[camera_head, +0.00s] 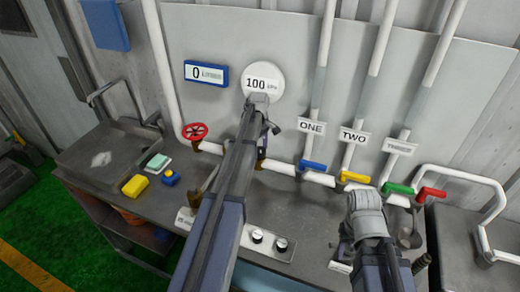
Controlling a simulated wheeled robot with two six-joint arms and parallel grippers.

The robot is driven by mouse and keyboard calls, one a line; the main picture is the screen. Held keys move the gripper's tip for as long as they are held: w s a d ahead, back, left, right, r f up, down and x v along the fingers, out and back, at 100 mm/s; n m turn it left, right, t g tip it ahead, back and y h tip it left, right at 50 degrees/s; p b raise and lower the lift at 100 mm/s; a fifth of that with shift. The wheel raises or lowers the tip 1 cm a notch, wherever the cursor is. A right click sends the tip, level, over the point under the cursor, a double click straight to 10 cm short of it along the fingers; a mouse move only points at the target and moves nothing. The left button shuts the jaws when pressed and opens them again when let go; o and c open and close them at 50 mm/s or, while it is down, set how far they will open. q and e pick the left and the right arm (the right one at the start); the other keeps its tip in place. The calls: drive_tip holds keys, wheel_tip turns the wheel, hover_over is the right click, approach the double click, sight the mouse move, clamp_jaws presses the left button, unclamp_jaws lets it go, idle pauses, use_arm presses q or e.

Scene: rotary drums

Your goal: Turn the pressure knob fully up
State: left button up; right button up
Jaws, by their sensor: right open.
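Two dark round knobs, one on the left (257,236) and one on the right (282,244), sit on a white panel (247,244) at the counter's front. Their labels are too small to read. A round white gauge (262,75) on the back wall reads 100 kPa. My left arm rises across the middle, just left of the knobs. Its gripper end is largely hidden behind the arm, so its jaws are unclear. My right gripper (346,243) is open, low over the counter to the right of the knobs, partly hidden by its own arm.
A blue-framed display (206,73) reads 0. A red wheel valve (194,131) is on the left pipe. Blue (313,167), yellow (355,178), green (398,188) and red (431,193) levers line the right pipe. Yellow (135,186) and blue (169,178) blocks lie left.

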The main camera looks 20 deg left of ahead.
use_arm(q)
drive_tip(key=c, duration=1)
drive_tip(key=shift+m, duration=0.4)
drive_tip(key=m, duration=0.8)
drive_tip(key=shift+m, duration=0.3)
drive_tip(key=m, duration=0.4)
drive_tip(key=shift+w+m, duration=0.1)
drive_tip(key=shift+m, duration=2.4)
drive_tip(key=shift+g, duration=0.3)
